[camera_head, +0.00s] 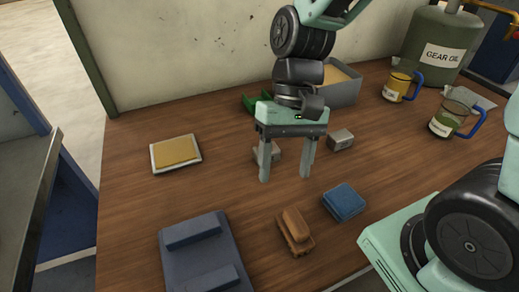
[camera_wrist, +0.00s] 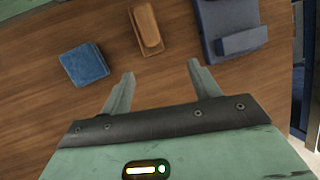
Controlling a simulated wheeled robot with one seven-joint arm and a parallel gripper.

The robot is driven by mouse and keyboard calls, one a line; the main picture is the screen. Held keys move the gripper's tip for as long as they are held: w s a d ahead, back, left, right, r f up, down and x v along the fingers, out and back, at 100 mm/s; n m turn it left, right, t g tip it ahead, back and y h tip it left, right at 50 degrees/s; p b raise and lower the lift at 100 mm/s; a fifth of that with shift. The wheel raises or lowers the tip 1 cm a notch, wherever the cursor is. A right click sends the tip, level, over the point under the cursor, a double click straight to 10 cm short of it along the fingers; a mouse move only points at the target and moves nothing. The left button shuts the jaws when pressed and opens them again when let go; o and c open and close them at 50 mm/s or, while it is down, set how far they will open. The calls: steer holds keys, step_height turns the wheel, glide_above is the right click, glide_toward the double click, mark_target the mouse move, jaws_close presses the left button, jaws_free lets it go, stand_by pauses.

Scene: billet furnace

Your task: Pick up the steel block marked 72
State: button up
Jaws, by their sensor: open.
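My gripper (camera_head: 285,174) is open and empty above the wooden table, fingers pointing down. Its two fingertips (camera_wrist: 161,72) show apart in the wrist view, with only bare wood between them. One small grey steel block (camera_head: 341,139) sits just right of my gripper in the head view; its marking is too small to read. A second grey block (camera_head: 270,153) shows partly behind my gripper's fingers, and its marking cannot be read. I cannot tell which block bears 72. Neither block shows in the wrist view.
A brown brush-like object (camera_head: 296,230), a blue cloth-like pad (camera_head: 344,202) and a grey-blue stepped tray (camera_head: 205,262) lie in front. A yellow pad on a tray (camera_head: 176,153) lies left. A grey bin (camera_head: 345,88), two mugs and a gear oil can (camera_head: 438,50) stand behind.

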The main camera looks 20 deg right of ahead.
steer(key=w+d+f+m+t+y, duration=0.1)
steer(key=w+d+m+y, duration=0.2)
steer(key=w+d+m, duration=0.1)
steer(key=w+d+f+m+t+y+p, duration=0.1)
steer(key=w+d+m+y, duration=0.3)
steer(key=d+m, duration=0.3)
steer(key=w+d+f+m+t+y+p, duration=0.1)
steer(key=w+d+m+y, duration=0.3)
steer(key=w+d+m, duration=0.2)
steer(key=shift+d+f+t, duration=0.15)
steer(key=shift+d+t, duration=0.05)
steer(key=shift+d, duration=0.35)
steer(key=shift+d+f+t, duration=0.15)
steer(key=shift+d+t, duration=0.05)
steer(key=shift+d, duration=0.3)
steer(key=p+x, duration=0.4)
steer(key=x, duration=1.3)
steer(key=shift+s, duration=0.1)
jaws_close()
steer(key=shift+r, duration=0.1)
